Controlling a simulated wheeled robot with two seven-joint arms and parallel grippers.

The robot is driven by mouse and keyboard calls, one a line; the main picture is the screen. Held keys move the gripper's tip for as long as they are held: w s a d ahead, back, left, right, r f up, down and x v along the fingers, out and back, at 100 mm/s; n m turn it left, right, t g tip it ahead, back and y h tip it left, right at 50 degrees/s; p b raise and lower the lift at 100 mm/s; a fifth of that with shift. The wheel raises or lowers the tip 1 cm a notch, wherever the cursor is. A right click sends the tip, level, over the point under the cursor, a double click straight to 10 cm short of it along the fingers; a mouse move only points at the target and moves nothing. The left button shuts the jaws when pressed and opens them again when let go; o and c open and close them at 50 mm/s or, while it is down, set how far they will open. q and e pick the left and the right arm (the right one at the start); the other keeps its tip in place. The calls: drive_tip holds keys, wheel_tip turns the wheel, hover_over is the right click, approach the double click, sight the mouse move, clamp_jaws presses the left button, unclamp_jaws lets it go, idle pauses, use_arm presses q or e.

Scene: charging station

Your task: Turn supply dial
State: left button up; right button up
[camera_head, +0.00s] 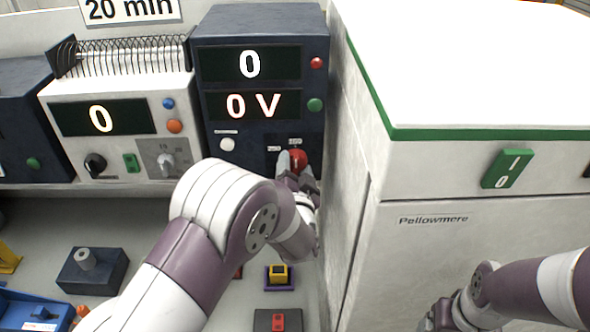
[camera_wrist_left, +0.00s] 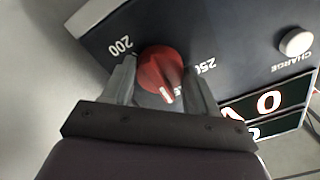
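The red supply dial (camera_head: 298,160) sits low on the dark supply unit (camera_head: 215,130), whose two displays read 0 and 0 V. In the left wrist view the dial (camera_wrist_left: 160,72) lies between labels 200 and 250, its white mark pointing down in the picture. My left gripper (camera_wrist_left: 160,66) has one finger on each side of the dial, and both fingers appear to touch it. In the head view my left gripper (camera_head: 298,178) is partly hidden by my wrist. My right gripper (camera_head: 442,318) is low at the right, its fingertips cut off or unclear.
A white charge button (camera_head: 227,144) is beside the dial. The large white Pellowmere cabinet (camera_head: 450,190) stands close on the right, with a green switch (camera_head: 507,168). A white unit (camera_head: 120,110) stands left.

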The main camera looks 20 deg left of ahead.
use_arm(q)
drive_tip(key=o, duration=0.4)
drive_tip(key=shift+o, duration=0.2)
drive_tip(key=b+v, duration=0.3)
drive_tip(key=v, duration=0.9)
drive_tip(key=shift+s, duration=0.4)
drive_tip(key=shift+d, duration=0.1)
